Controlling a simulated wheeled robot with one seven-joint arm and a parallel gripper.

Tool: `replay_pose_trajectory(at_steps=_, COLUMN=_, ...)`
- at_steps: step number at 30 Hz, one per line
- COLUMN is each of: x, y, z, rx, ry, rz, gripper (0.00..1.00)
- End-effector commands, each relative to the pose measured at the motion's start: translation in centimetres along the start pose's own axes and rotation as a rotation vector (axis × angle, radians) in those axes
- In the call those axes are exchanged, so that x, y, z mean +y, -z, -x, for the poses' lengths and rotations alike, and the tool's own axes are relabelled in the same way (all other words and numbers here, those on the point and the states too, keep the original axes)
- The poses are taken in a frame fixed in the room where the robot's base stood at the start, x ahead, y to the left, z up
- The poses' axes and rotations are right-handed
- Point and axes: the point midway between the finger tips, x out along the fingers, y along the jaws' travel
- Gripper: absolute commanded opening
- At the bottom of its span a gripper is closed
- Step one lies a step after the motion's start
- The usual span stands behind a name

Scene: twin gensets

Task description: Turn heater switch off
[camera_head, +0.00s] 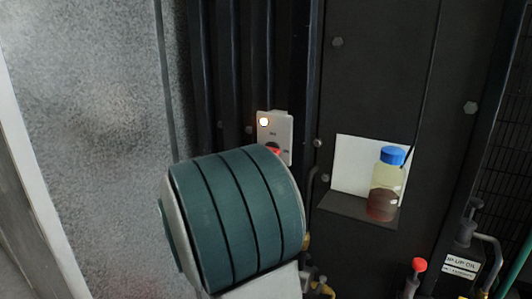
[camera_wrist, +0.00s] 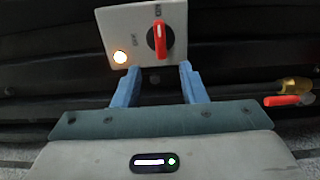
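The heater switch is a light grey box with a red rotary knob (camera_wrist: 160,40) and a lit lamp (camera_wrist: 120,57). In the wrist view the knob's handle points up the picture, towards a small label that looks like ON; another label sits to its left. In the head view the switch box (camera_head: 283,124) is on the dark panel, its lamp glowing, its knob (camera_head: 273,150) partly hidden by my arm. My gripper (camera_wrist: 158,70) is open and empty, its two blue fingers apart at the box's lower edge in the wrist view, the knob just beyond between them.
A bottle with a blue cap (camera_head: 386,184) stands on a small shelf right of the switch. A red-handled valve (camera_wrist: 288,100) lies right of my gripper in the wrist view. Another red-topped lever (camera_head: 418,266) and an oil-labelled fitting (camera_head: 460,262) are at the lower right.

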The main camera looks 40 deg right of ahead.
Motion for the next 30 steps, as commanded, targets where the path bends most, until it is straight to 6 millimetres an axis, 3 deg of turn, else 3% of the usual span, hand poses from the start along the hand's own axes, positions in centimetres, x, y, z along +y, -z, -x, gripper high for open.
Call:
replay_pose_trajectory(at_steps=9, x=0.2, y=-0.1, z=-6.9, rx=-0.004, ry=0.001, rz=0.003, gripper=0.38)
replay_pose_trajectory(at_steps=15, x=0.1, y=0.0, z=-9.7, rx=-0.002, ry=0.001, rz=0.002, gripper=0.38)
replay_pose_trajectory(at_steps=21, x=0.0, y=0.0, z=-10.8, rx=-0.001, ry=0.002, rz=0.0, gripper=0.38)
replay_pose_trajectory(at_steps=29, x=-0.1, y=0.0, z=-10.9, rx=0.0, ry=0.002, rz=0.0, gripper=0.38)
replay_pose_trajectory(at_steps=30, x=-0.1, y=0.0, z=-10.9, rx=0.0, ry=0.002, rz=0.0, gripper=0.33)
